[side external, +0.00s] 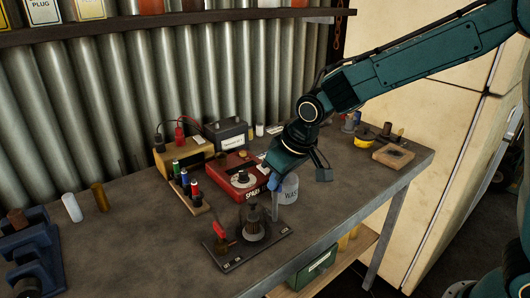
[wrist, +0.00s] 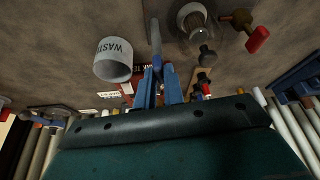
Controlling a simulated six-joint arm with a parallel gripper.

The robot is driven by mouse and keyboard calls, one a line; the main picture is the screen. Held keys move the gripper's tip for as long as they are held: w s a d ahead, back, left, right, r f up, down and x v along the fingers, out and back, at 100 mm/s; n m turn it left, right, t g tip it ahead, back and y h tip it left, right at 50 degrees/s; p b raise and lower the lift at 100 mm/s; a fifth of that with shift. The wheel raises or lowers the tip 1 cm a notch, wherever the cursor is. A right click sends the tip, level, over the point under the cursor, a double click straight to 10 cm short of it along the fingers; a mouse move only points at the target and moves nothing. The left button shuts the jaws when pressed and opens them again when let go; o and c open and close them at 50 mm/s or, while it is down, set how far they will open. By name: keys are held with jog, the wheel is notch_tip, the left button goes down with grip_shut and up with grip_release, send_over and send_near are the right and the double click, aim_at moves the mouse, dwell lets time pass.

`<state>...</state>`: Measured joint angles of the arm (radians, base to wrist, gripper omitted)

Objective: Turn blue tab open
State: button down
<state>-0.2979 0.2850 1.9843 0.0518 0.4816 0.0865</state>
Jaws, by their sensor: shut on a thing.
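My gripper (side external: 274,187) is over the workbench, pointing down, with blue fingers. In the wrist view the fingers (wrist: 160,86) are close together around a slim blue-grey piece (wrist: 155,38) that extends beyond their tips. In the side view a thin grey length of it (side external: 275,208) shows below the fingers. I cannot tell whether this piece is the blue tab. A small blue-topped cylinder (side external: 185,179) stands in a wooden rack (side external: 196,205) between green and red ones, apart from the gripper.
The WASTE cup (side external: 289,191) is close beside the gripper, also in the wrist view (wrist: 113,60). A dark plate (side external: 231,262) carries a metal-and-glass fitting and a red handle (side external: 223,233). The red tester box (side external: 231,165) is behind. The bench front is clear.

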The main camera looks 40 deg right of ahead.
dwell(0.4)
jog(key=c, duration=1.5)
grip_release()
jog(key=shift+r, duration=0.1)
jog(key=a+v, duration=0.1)
jog(key=v, duration=1.2)
jog(key=shift+d+r, duration=0.35)
jog(key=shift+d, duration=0.1)
jog(key=shift+s, duration=0.1)
jog(key=s+d, duration=0.4)
jog(key=s, duration=0.3)
jog(key=s+d+f+m, duration=0.1)
jog(key=s+d, duration=0.2)
jog(key=s, duration=0.4)
jog(key=s+d+f+m+t, duration=0.1)
jog(key=s+d, duration=0.3)
jog(key=s, duration=0.3)
jog(key=shift+s+d+f+h, duration=0.2)
jog(key=shift+s+d+h, duration=0.15)
jog(key=shift+s+h, duration=0.05)
